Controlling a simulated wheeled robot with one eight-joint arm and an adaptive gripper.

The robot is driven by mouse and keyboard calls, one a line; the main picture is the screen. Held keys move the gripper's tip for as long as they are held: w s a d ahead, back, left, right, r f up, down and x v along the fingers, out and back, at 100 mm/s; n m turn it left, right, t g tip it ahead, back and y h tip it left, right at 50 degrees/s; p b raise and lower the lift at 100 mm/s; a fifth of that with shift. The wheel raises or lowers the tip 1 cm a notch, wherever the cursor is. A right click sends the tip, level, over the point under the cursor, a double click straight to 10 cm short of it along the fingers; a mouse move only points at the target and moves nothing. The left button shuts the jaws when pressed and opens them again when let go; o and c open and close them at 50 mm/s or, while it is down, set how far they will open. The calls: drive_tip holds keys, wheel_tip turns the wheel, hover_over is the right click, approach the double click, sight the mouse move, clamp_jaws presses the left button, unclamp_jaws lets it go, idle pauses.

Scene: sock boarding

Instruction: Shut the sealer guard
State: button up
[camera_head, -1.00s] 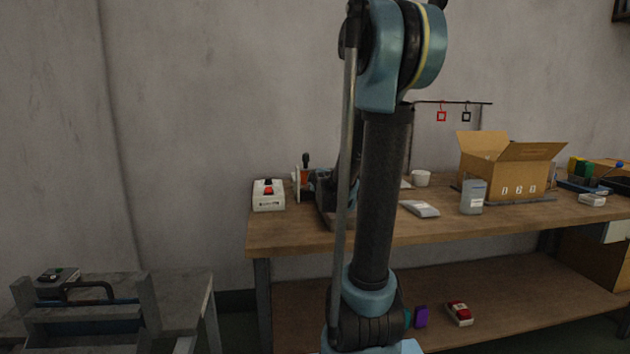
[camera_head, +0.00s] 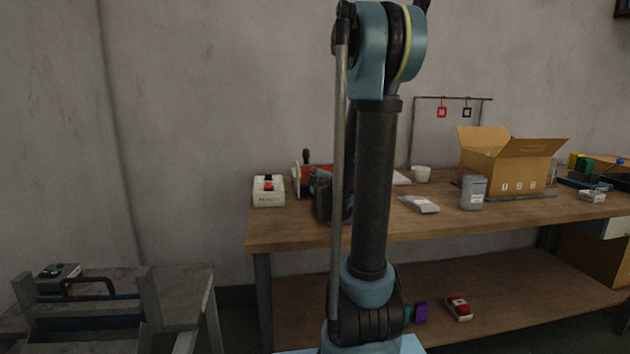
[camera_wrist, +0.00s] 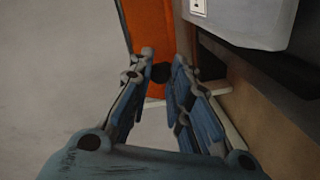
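An orange panel (camera_head: 322,168) stands on the bench behind my gripper, with a dark upright knob (camera_head: 306,156) at its left. I take it to be the sealer guard, but its hinge and how far it stands open are hidden. It also shows in the wrist view (camera_wrist: 150,28), just beyond my fingers. My gripper (camera_wrist: 163,62) has its fingertips apart; a dark piece shows between and behind them, and I cannot tell whether they touch it. In the head view my gripper (camera_head: 322,195) is partly hidden by my arm.
A white box with a red button (camera_head: 268,191) stands left of the panel. A grey pouch (camera_head: 419,204), a grey canister (camera_head: 473,193) and an open carton (camera_head: 507,166) are to the right on the bench (camera_head: 285,235). A grey frame (camera_head: 85,312) with a handle stands at lower left.

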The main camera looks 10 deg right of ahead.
drive_tip(key=o, duration=0.4)
drive_tip(key=s+r, duration=0.1)
drive_tip(key=s, duration=1.1)
idle(0.3)
drive_tip(key=shift+w, duration=0.1)
